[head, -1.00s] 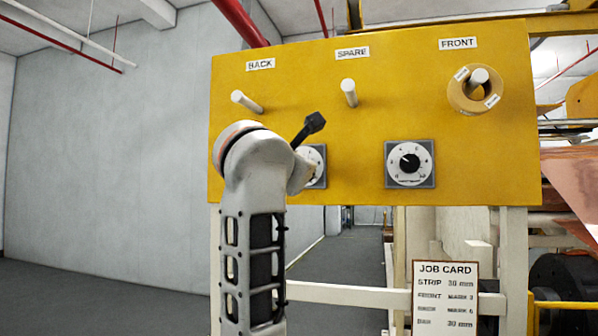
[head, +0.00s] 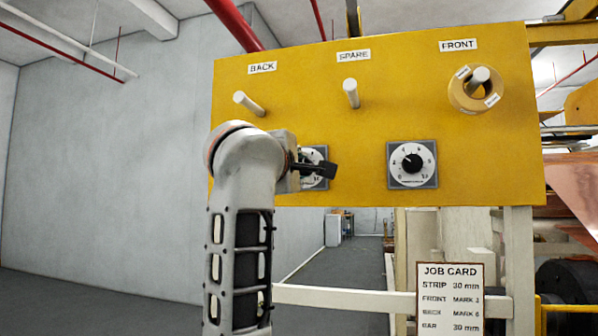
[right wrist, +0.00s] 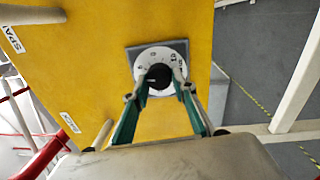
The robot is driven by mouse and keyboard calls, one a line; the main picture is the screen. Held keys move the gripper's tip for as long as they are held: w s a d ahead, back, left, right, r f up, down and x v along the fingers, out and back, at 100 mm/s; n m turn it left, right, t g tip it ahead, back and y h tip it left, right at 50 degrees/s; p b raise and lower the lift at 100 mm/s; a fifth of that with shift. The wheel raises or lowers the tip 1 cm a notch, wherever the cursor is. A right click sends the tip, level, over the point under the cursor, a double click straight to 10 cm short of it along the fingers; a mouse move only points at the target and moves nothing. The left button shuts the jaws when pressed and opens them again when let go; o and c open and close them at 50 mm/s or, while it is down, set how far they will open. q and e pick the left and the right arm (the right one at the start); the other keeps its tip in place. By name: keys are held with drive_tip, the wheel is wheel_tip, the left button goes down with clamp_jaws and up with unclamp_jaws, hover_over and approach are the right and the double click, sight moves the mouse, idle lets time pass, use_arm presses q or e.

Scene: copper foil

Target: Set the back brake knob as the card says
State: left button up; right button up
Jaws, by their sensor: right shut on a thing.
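The back brake knob is a black knob (right wrist: 159,76) on a white numbered dial (right wrist: 143,62), under the BACK label (head: 262,68). My right gripper (right wrist: 161,86) is shut on this knob, one finger on each side. In the head view the right gripper (head: 318,169) covers much of the back dial (head: 313,154), so its pointer setting is hidden there. I cannot read the mark clearly in the right wrist view either. The job card (head: 448,303) hangs below the panel; its BACK line seems to read MARK 6. My left gripper is not in view.
The yellow panel (head: 450,120) also carries the front dial (head: 412,164) to the right and pegs above. A tan ring (head: 456,97) hangs on the FRONT peg. A white rail (head: 340,297) runs below. Open floor lies to the left.

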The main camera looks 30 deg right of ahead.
drive_tip(key=shift+m+g, duration=0.3)
drive_tip(key=shift+m, duration=1.8)
drive_tip(key=o, duration=1.1)
